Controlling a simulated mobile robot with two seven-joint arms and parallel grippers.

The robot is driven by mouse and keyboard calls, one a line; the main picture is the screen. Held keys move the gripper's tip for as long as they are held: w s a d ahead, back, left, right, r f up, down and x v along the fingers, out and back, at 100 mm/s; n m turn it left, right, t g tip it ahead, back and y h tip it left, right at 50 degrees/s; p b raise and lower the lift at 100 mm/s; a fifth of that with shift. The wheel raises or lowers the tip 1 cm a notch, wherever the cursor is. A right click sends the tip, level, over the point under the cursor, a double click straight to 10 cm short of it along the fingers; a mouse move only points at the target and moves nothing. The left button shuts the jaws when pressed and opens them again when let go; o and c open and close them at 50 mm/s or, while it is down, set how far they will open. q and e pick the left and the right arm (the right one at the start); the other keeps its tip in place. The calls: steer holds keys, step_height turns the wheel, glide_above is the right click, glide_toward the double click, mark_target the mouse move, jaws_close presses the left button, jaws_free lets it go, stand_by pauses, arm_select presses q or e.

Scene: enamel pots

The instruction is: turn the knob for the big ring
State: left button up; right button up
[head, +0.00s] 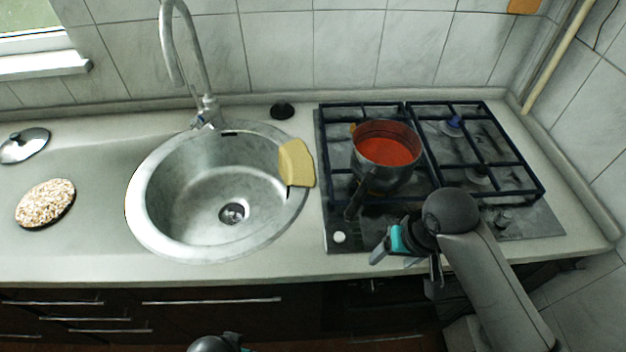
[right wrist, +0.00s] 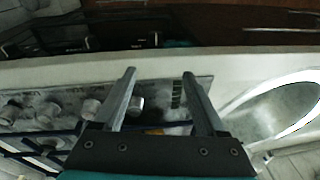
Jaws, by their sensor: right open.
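The gas hob (head: 332,215) has black grates and a row of knobs along its front edge. One knob (head: 502,217) shows in the head view; others are behind my arm. My right gripper (head: 388,245) is open and empty at the hob's front edge. In the right wrist view its fingers (right wrist: 165,75) reach over the front edge, with a knob (right wrist: 136,104) between them, close to the left finger. I cannot tell whether they touch. More knobs (right wrist: 91,107) lie left of it. I cannot tell which burner is the big ring. Only a dark part of my left arm shows at the bottom.
A pot (head: 388,150) with red contents stands on the left grate, its dark handle (head: 357,200) pointing to the front. A sink (head: 165,190) with a yellow cloth (head: 296,163) on its rim lies left. A lid (head: 22,145) and a speckled round mat (head: 45,203) are at far left.

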steer(key=w+d+r+m+g+h, duration=0.1)
steer(key=w+d+r+m+g, duration=0.1)
steer(key=w+d+r+m, duration=0.8)
arm_select(q)
steer(key=s+a+f+g+b, duration=0.1)
steer(key=s+a+f+b, duration=0.1)
steer(key=s+f, duration=1.4)
steer(key=shift+a+f+b, duration=0.35)
steer(key=shift+f, duration=0.3)
arm_select(e)
steer(key=d+f, duration=0.1)
steer(key=f, duration=0.3)
steer(key=w+f+n, duration=0.1)
steer(key=f, duration=0.4)
steer(key=d+f+n, duration=0.1)
steer(key=f, duration=0.4)
steer(key=shift+w+d+f, duration=0.1)
steer(key=shift+w+d, duration=0.25)
steer(key=shift+w, duration=0.05)
jaws_close()
